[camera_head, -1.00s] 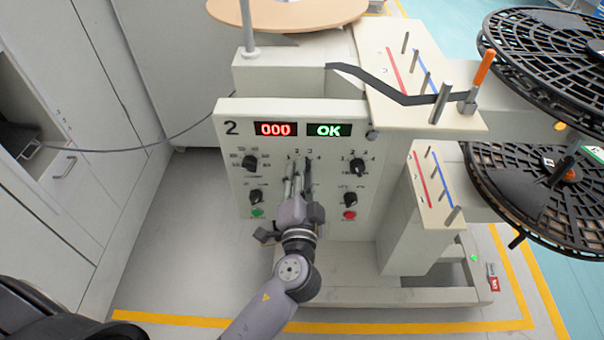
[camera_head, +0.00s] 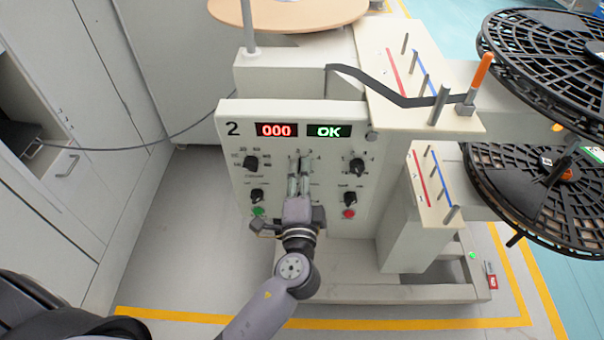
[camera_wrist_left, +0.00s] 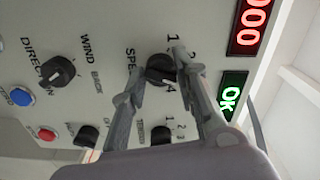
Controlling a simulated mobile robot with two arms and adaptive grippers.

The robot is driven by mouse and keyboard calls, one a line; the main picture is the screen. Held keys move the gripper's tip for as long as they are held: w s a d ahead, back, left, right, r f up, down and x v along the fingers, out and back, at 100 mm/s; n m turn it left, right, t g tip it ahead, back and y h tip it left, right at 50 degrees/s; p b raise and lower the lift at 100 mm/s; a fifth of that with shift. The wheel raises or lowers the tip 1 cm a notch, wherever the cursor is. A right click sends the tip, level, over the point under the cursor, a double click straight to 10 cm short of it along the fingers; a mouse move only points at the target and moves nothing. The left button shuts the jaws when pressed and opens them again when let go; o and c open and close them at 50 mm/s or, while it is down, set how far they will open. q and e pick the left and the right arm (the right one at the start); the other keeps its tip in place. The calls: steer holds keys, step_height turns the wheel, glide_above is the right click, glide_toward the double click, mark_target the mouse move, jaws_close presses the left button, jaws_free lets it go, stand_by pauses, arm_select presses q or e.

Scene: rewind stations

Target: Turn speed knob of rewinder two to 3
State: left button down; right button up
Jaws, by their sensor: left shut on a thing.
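The front panel of rewinder two (camera_head: 235,182) carries the number 2, a red 000 display (camera_head: 276,130) and a green OK display (camera_head: 328,131). My right gripper is not in view.
Neighbouring knobs are the upper left (camera_head: 250,162), upper right (camera_head: 357,166) and direction knob (camera_wrist_left: 57,72). A green button (camera_head: 257,211) and a red button (camera_head: 349,214) sit low on the panel. Black reels (camera_head: 545,60) stand at the right, cabinets (camera_head: 60,150) at the left.

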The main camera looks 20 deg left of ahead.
arm_select(q)
steer(key=c, duration=1.2)
jaws_free()
steer(key=shift+c, duration=0.2)
steer(key=shift+s, duration=0.1)
steer(key=v, duration=1.2)
steer(key=s+f+g+h, duration=0.2)
steer(key=f+g, duration=0.2)
steer(key=f, duration=1.2)
steer(key=s+f+g+h, duration=0.2)
steer(key=s+f+g, duration=0.15)
steer(key=f, duration=1.25)
steer(key=s+a+f+n+g, duration=0.4)
steer(key=s+a+f+n, duration=0.1)
steer(key=s+f, duration=0.6)
steer(key=s+a+f+n+g+h, duration=0.1)
steer(key=s+a+f+n+g, duration=0.3)
steer(key=s+a+f, duration=0.3)
steer(key=s+f+g, duration=0.1)
steer(key=s+f, duration=0.4)
steer(key=s, duration=0.2)
steer(key=shift+s+f+n, duration=0.2)
steer(key=shift+s+n, duration=0.05)
steer(key=shift+n, duration=0.15)
